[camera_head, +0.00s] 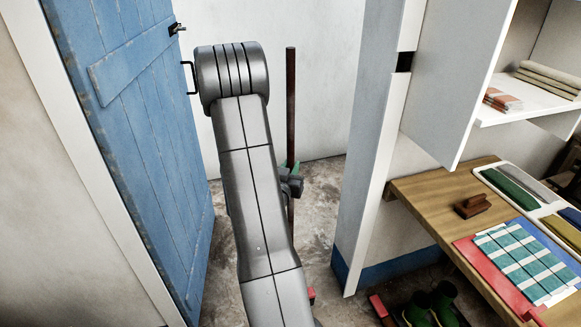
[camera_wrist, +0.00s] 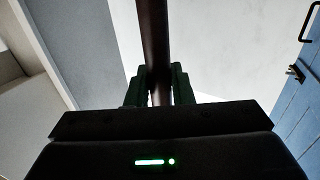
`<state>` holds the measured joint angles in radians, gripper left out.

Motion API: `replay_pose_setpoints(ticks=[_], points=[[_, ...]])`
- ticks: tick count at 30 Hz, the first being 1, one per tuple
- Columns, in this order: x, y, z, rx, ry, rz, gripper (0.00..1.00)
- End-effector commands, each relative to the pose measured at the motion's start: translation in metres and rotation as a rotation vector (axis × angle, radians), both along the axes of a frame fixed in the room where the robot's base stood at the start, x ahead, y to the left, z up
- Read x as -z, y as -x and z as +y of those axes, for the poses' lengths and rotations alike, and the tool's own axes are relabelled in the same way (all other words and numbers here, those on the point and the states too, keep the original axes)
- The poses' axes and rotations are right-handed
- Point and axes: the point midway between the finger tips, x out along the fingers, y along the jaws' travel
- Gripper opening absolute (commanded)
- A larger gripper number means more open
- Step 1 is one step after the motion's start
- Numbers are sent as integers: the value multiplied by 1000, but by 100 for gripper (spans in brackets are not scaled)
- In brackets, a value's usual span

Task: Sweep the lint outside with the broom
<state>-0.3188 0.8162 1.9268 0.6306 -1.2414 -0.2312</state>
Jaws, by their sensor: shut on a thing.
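A dark brown broom handle (camera_head: 291,110) stands upright beyond my arm in the head view. My gripper (camera_head: 290,178), partly hidden behind my arm, is shut on the handle. In the wrist view the same broom handle (camera_wrist: 153,40) rises between the two green fingers of my gripper (camera_wrist: 159,85). The broom's head is not visible, as my arm blocks the lower part. I cannot make out any lint on the floor (camera_head: 319,215).
A blue plank door (camera_head: 135,130) stands open at the left. A white doorpost (camera_head: 385,170) is at the right. Beyond it, a wooden table (camera_head: 440,185) holds folded cloths and a brush (camera_head: 473,206). Green boots (camera_head: 430,305) and a red block (camera_head: 380,308) are on the floor below.

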Motion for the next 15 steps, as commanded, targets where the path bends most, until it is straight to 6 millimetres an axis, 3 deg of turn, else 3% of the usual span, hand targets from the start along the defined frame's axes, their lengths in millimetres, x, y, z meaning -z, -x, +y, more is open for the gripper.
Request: replay_pose_setpoints(ticks=[15], points=[[65, 0, 0, 0, -1, -4, 0]])
